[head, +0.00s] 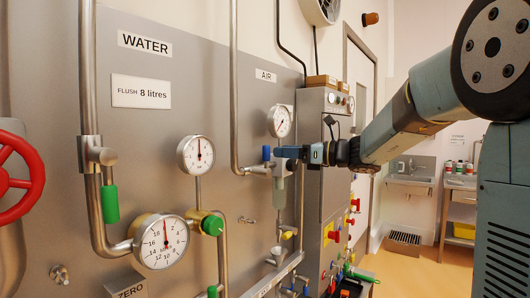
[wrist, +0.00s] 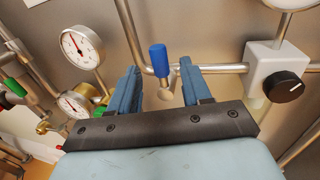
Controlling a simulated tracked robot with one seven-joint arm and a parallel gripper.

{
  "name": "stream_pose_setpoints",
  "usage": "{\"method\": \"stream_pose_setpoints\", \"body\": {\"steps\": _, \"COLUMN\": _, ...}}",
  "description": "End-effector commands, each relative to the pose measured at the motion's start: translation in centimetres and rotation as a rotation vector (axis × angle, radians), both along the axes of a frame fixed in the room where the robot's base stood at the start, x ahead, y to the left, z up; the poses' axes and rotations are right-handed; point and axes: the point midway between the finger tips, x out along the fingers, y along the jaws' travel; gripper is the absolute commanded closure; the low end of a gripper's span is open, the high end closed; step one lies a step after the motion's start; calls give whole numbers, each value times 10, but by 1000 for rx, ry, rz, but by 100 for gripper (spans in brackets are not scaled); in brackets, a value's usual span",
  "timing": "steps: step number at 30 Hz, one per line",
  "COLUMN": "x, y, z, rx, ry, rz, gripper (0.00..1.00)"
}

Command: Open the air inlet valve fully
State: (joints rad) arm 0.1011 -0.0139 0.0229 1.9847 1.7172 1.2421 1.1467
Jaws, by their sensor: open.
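The air inlet valve has a blue lever handle (head: 266,153) on the horizontal air pipe below the AIR sign (head: 266,76). The handle points up, across the pipe. In the wrist view the blue handle (wrist: 158,58) shows ahead, between the two blue fingers of my gripper (wrist: 160,70). The gripper is open and empty, with a gap on each side of the handle. In the head view my gripper (head: 288,152) reaches in from the right, level with the handle; contact cannot be told.
A pale regulator block (wrist: 266,62) with a black knob (wrist: 284,87) stands right of my fingers. The air gauge (head: 279,121) is above. Left are green-handled water valves (head: 110,204), water gauges (head: 163,241) and a red handwheel (head: 18,178). A control cabinet (head: 318,125) stands behind.

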Motion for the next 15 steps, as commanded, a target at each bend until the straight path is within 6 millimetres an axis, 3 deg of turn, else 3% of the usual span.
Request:
{"method": "stream_pose_setpoints", "body": {"steps": 6, "x": 15, "y": 33, "z": 0, "rx": 0, "ry": 1, "rz": 2, "gripper": 52}}
{"method": "stream_pose_setpoints", "body": {"steps": 15, "x": 26, "y": 56, "z": -1, "rx": -1, "ry": 0, "rz": 0, "gripper": 52}}
